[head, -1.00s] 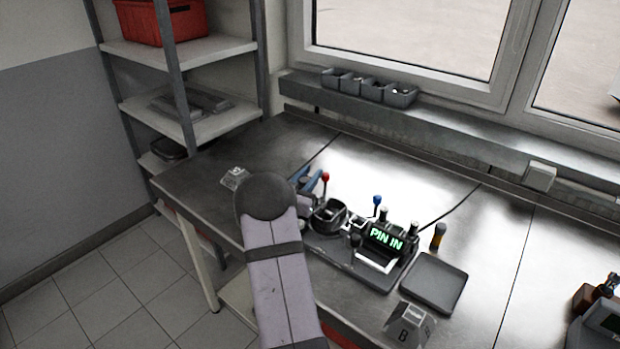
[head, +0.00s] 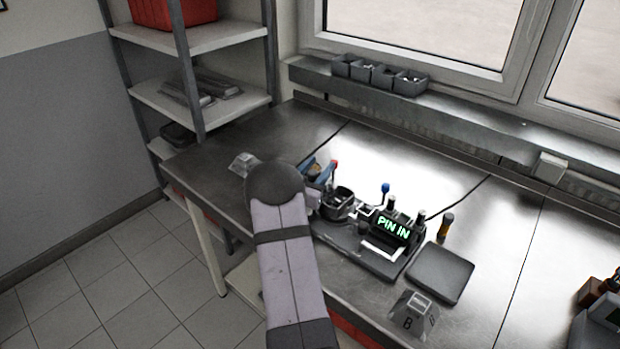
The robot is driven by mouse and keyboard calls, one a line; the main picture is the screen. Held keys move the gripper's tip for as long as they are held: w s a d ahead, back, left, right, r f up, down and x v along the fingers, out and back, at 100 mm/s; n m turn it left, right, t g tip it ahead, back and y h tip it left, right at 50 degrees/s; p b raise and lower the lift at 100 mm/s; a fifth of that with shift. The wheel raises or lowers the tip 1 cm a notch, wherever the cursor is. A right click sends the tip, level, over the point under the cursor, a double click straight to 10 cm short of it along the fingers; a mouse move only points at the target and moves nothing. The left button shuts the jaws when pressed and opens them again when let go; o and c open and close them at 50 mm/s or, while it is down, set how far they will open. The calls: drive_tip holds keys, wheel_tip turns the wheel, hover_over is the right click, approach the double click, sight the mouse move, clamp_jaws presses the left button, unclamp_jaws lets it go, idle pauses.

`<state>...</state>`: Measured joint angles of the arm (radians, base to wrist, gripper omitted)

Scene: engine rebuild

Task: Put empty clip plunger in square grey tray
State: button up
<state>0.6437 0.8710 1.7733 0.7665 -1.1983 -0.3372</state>
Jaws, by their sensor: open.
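The square grey tray (head: 441,273) lies flat on the bench, right of the dark fixture (head: 345,238). It looks empty. My arm's rounded dark joint and pale lavender link cover the fixture's left end. My gripper cannot be made out; it seems hidden behind the arm. Blue parts (head: 320,173) and a red-knobbed piece (head: 335,166) stand just beyond the joint. A blue-knobbed piece (head: 385,188) stands at the fixture's back. I cannot tell which piece, if any, is the empty clip plunger.
A lit display (head: 394,229) on the fixture reads "PIN IN". A round dark cup (head: 340,203) sits left of it. A block marked B (head: 413,314) sits in front.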

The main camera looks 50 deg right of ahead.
sight(311, 179)
drive_tip(key=b+v, duration=0.4)
drive_tip(key=v, duration=0.6)
drive_tip(key=shift+s+a+f, duration=0.15)
drive_tip(key=shift+s+a, duration=0.1)
drive_tip(key=shift+a, duration=0.1)
drive_tip(key=shift+o, duration=0.6)
drive_tip(key=shift+s+a, duration=0.2)
drive_tip(key=shift+a, duration=0.4)
